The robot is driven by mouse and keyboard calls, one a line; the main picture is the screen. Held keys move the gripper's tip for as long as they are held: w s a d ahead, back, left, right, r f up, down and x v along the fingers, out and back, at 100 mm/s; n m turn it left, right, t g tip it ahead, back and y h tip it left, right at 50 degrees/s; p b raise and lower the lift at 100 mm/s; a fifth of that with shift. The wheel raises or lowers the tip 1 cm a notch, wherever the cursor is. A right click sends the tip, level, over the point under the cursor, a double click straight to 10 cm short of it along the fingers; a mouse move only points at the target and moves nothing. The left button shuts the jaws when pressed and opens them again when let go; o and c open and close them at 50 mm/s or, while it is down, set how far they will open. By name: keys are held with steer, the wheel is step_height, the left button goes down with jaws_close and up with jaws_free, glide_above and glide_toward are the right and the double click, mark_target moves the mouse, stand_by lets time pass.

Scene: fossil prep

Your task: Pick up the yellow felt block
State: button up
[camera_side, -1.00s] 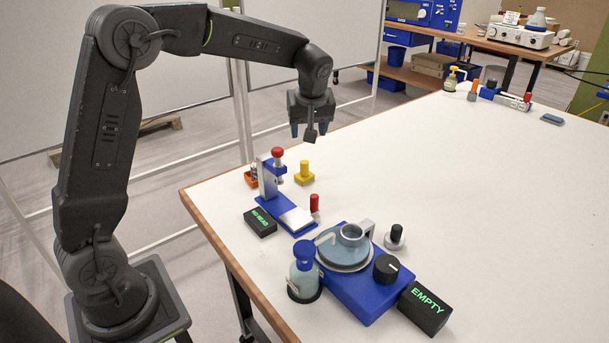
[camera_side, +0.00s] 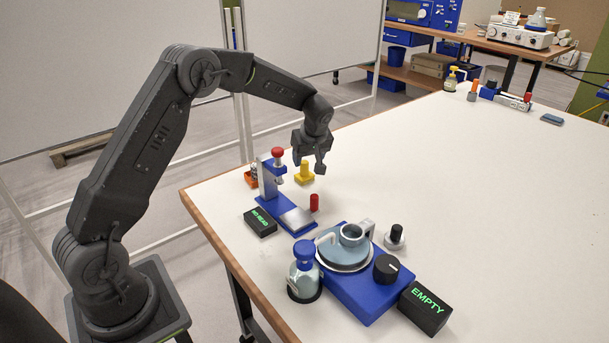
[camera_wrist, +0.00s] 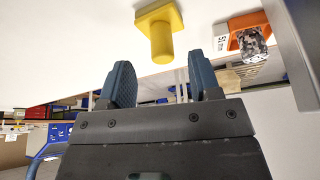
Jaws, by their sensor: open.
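The yellow felt block (camera_side: 304,177) has a flat square base with a round upright knob. It stands on the white table behind the blue press stand. My gripper (camera_side: 309,164) is just above it in the side view, with its fingers around the knob's height or a little over it; exact depth is hard to tell. In the wrist view the block (camera_wrist: 160,30) appears upside down, ahead of my gripper (camera_wrist: 162,85). The two blue-grey fingers are apart with nothing between them. The knob points toward the gap between the fingertips.
A blue press stand (camera_side: 268,188) with a red knob is close to the block. An orange tray (camera_side: 251,180) holding a speckled piece lies at its left, also in the wrist view (camera_wrist: 240,22). A red peg (camera_side: 314,202) stands in front. The table right of the block is clear.

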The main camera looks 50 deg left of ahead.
mark_target(305, 162)
steer(key=x, duration=0.4)
steer(key=shift+a+f, duration=0.3)
steer(key=shift+a, duration=0.05)
steer(key=shift+c, duration=0.5)
jaws_close()
steer(key=shift+r, duration=0.1)
step_height(305, 162, up, 10)
steer(key=shift+f, duration=0.1)
